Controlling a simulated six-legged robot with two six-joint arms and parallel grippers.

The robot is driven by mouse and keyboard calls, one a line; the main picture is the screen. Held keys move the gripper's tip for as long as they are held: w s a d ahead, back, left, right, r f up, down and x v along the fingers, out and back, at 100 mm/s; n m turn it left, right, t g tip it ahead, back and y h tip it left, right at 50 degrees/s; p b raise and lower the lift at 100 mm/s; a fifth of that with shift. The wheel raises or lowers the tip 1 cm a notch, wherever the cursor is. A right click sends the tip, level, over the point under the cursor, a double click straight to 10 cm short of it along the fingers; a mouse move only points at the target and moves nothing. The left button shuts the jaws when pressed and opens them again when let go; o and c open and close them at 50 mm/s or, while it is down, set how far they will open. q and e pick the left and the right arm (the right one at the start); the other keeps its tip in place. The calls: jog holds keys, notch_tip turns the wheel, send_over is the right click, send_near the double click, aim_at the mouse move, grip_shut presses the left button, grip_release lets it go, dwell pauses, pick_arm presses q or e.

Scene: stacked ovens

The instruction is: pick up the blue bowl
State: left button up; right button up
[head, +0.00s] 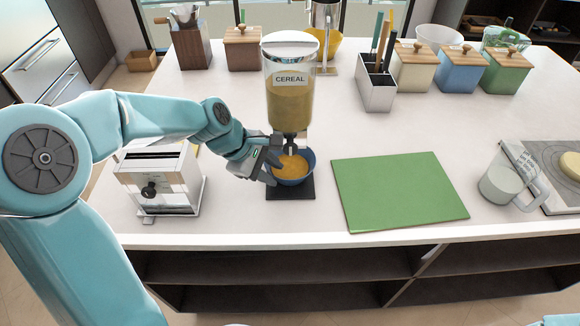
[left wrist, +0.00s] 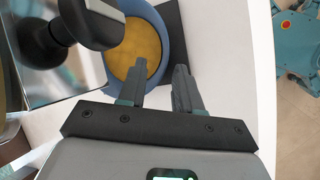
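The blue bowl (head: 311,168) holds yellow cereal and stands on the dark base under the cereal dispenser (head: 290,100). In the left wrist view the bowl (left wrist: 182,42) is just past my fingertips. My left gripper (head: 272,166) is at the bowl's left side in the head view. In the left wrist view its two fingers (left wrist: 158,76) are apart, one over the bowl's inside and one near the outside of its rim. I cannot tell whether they touch it. The gripper hides part of the bowl's left side. My right gripper is not in view.
A silver toaster (head: 160,180) stands close left of the bowl. A green board (head: 398,193) lies to the right, with a mug (head: 500,186) beyond it. A utensil holder (head: 376,90) and lidded canisters stand farther back. White counter is clear in front of the dispenser.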

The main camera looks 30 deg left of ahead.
pick_arm(q)
jog(key=shift+w+d+f, duration=0.1)
jog(key=shift+f, duration=0.15)
jog(key=shift+s+r, duration=0.1)
jog(key=shift+s, duration=0.1)
jog(key=shift+w, duration=0.1)
grip_shut()
dwell(1.0)
